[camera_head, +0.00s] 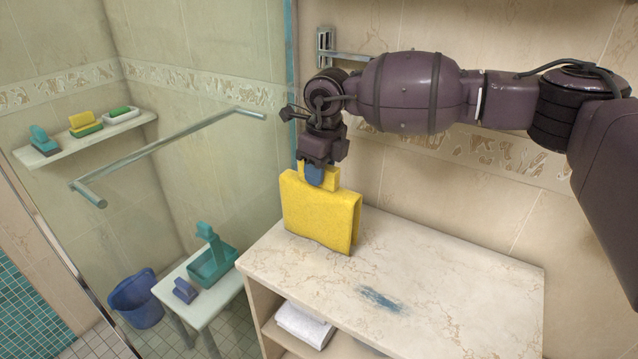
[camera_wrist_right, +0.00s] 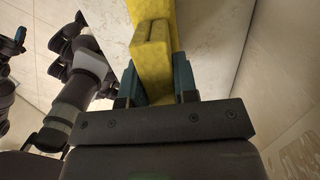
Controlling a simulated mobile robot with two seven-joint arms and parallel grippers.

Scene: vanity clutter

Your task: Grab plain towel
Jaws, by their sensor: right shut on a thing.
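The plain yellow towel (camera_head: 318,212) hangs folded from my right gripper (camera_head: 319,178), over the back left part of the marble counter. My right gripper is shut on the towel's upper edge from above. In the right wrist view, the yellow towel (camera_wrist_right: 153,45) is pinched between the two blue-green fingers of the right gripper (camera_wrist_right: 158,80). Its lower edge is close to the counter top; I cannot tell whether it touches. My left gripper does not show in the head view.
The marble counter (camera_head: 450,285) is mostly clear, with a blue-grey smear (camera_head: 380,299). A white folded towel (camera_head: 304,325) lies on the shelf below. Left, behind glass with a bar (camera_head: 165,150), are a stool (camera_head: 212,300), a blue bucket (camera_head: 138,300) and a wall shelf (camera_head: 95,137).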

